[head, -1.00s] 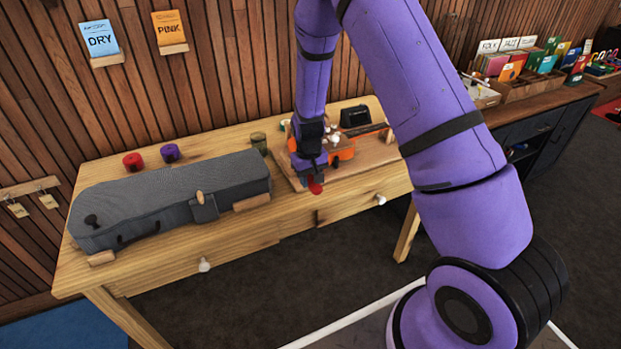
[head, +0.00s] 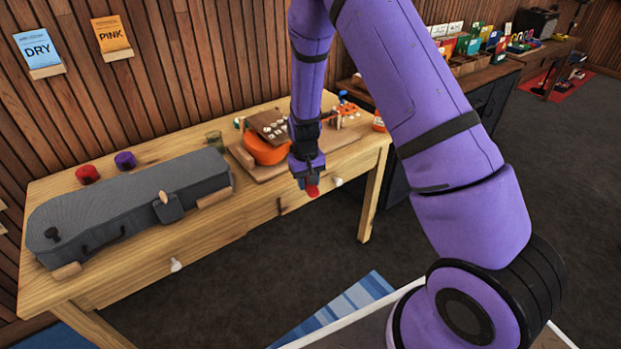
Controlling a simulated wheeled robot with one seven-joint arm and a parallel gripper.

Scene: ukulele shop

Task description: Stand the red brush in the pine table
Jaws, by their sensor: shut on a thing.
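My gripper (head: 309,178) points down, shut on a small red thing, which looks like the red brush (head: 312,191). Only its red end shows below the jaws; the rest is hidden. In the picture the gripper overlaps the right part of the pine table (head: 225,225), near its front edge. I cannot tell whether it is over the top or in front of it. The table has front drawers with white knobs. A greenish see-through jar (head: 215,141) stands at the back, left of the gripper.
A long grey instrument case (head: 125,205) fills the table's left half. Red (head: 87,174) and purple (head: 125,161) round pots stand behind it. An orange ukulele body (head: 265,150) lies on a wooden board right of the jar. A dark cabinet (head: 490,100) stands at the right.

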